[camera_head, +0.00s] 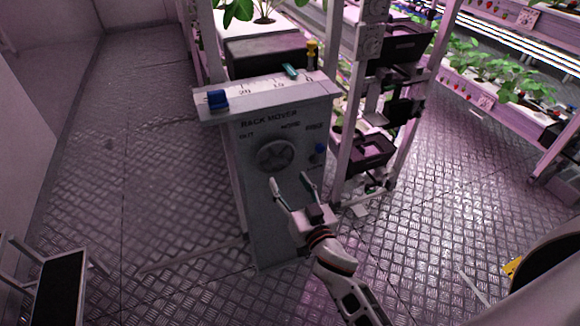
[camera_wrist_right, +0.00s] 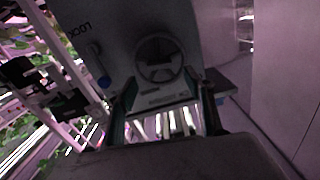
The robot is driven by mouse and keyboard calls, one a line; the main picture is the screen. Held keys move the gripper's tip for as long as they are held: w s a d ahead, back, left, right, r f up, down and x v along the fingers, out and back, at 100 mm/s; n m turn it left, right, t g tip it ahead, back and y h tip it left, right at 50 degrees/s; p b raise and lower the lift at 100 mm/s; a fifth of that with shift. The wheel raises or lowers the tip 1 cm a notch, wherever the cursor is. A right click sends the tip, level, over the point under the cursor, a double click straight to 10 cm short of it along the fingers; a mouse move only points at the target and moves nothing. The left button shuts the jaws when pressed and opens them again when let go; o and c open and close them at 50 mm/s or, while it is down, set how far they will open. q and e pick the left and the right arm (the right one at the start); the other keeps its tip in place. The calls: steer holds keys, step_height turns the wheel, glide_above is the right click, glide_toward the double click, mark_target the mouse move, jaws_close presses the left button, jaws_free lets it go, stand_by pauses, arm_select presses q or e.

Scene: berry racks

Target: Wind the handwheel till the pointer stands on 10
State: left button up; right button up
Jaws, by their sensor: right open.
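A grey cabinet marked RACK MOVER (camera_head: 262,215) carries a round grey handwheel (camera_head: 275,155) on its front. The handwheel also shows in the right wrist view (camera_wrist_right: 160,58). On the cabinet's top lies a white scale (camera_head: 262,88) with 20 and 15 readable; the number at its right end is unclear. A small teal piece, perhaps the pointer (camera_head: 290,71), sits at the scale's far edge, right of 15. My right gripper (camera_head: 290,180) is open and empty, just below the handwheel and apart from it. My left gripper is not in view.
A blue knob (camera_head: 320,149) sits right of the handwheel, and a blue block (camera_head: 217,98) on the cabinet top's left end. Plant racks (camera_head: 480,90) stand at the right. A dark-topped stand (camera_head: 60,285) is at lower left. The floor left of the cabinet is clear.

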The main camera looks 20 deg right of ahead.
mark_target(281, 165)
steer(key=shift+m, duration=0.4)
steer(key=w, duration=0.7)
steer(key=shift+w+r, duration=0.15)
steer(key=shift+w, duration=0.2)
steer(key=c, duration=1.1)
